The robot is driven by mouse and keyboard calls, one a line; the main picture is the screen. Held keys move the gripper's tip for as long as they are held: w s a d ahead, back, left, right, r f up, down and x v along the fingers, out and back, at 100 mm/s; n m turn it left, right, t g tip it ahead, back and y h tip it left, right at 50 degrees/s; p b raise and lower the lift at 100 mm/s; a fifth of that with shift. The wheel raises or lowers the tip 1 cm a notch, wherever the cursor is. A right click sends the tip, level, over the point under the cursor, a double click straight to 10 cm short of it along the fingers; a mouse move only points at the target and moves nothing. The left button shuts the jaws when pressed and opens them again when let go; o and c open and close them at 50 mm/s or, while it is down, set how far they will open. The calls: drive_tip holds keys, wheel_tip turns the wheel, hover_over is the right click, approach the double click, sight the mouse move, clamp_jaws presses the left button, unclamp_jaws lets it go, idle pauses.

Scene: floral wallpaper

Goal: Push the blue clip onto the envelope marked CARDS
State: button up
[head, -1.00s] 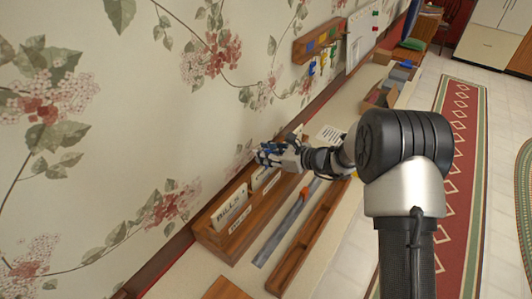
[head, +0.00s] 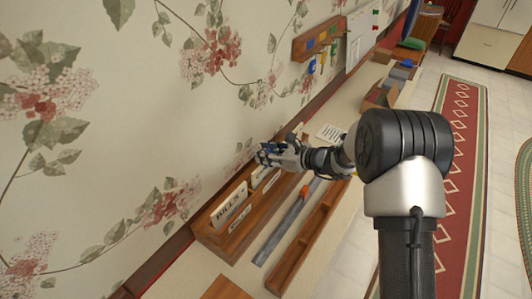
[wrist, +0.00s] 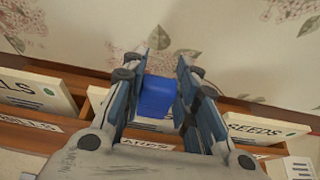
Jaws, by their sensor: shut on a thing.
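The blue clip (wrist: 156,98) is between the two fingers of my gripper (wrist: 163,64) in the wrist view, and they are shut on it. The clip is in front of the top of the middle envelope (wrist: 98,97), whose face is mostly hidden by my fingers. The slot label under it (wrist: 146,146) is partly covered but seems to read CARDS. I cannot tell whether the clip is around the envelope's edge or only in front of it. In the head view my gripper (head: 266,153) is over the wooden envelope rack (head: 213,238) by the wall.
The BILLS envelope (head: 230,204) stands in the rack's near slot; the SEEDS envelope (wrist: 262,129) is to the right in the wrist view. A wooden tray (head: 290,262) lies beside the rack. A wall rack (head: 304,48) with coloured clips hangs farther back. The floral wall is close behind.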

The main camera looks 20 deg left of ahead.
drive_tip(key=shift+f, duration=0.1)
drive_tip(key=o, duration=0.9)
drive_tip(key=o, duration=0.5)
drive_tip(key=shift+o, duration=0.2)
drive_tip(key=p+v, duration=0.1)
drive_tip(key=v, duration=0.6)
idle(0.4)
idle(0.4)
